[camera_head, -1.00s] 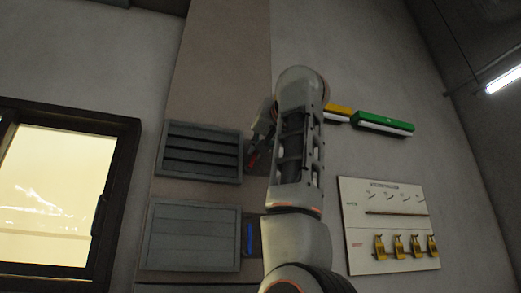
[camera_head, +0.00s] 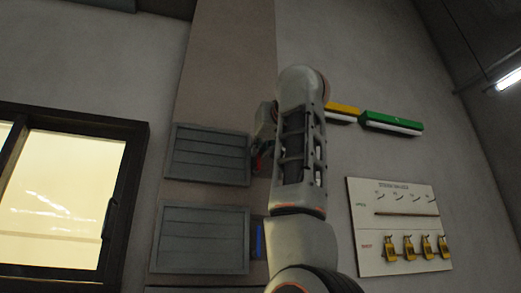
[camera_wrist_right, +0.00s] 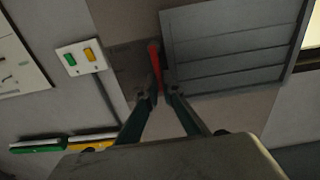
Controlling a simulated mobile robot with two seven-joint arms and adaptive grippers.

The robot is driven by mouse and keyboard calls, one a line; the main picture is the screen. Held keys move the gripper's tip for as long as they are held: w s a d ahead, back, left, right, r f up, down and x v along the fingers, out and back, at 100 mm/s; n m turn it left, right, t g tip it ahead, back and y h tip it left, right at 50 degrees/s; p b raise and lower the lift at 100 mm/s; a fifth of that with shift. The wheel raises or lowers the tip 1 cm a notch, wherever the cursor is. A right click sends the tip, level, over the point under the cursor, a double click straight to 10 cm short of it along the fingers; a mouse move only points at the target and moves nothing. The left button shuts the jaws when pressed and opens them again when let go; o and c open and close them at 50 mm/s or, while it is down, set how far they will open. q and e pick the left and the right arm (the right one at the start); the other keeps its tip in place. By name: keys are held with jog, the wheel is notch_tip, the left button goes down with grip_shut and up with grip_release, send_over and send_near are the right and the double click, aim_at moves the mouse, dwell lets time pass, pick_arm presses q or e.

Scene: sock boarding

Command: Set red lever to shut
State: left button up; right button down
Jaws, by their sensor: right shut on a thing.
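The red lever (camera_wrist_right: 155,60) stands beside a grey slatted vent in the right wrist view. A small part of it also shows in the head view (camera_head: 258,163), next to the upper vent (camera_head: 208,153). The vent's slats lie flat, with no dark gaps; the same vent fills the upper right of the wrist view (camera_wrist_right: 235,45). My right gripper (camera_wrist_right: 157,93) is shut on the red lever, its fingertips on either side of it. In the head view my right arm hides most of the gripper. My left gripper is not in view.
A lower vent (camera_head: 203,238) with a blue lever (camera_head: 259,241) is below. A board with several yellow padlocks (camera_head: 408,247) hangs at right. Green (camera_head: 391,122) and yellow (camera_head: 344,112) bars are behind my arm. A window (camera_head: 60,200) is at left.

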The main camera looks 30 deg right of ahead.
jog(key=c, duration=2.2)
grip_release()
jog(key=v, duration=0.7)
jog(key=shift+s, duration=0.3)
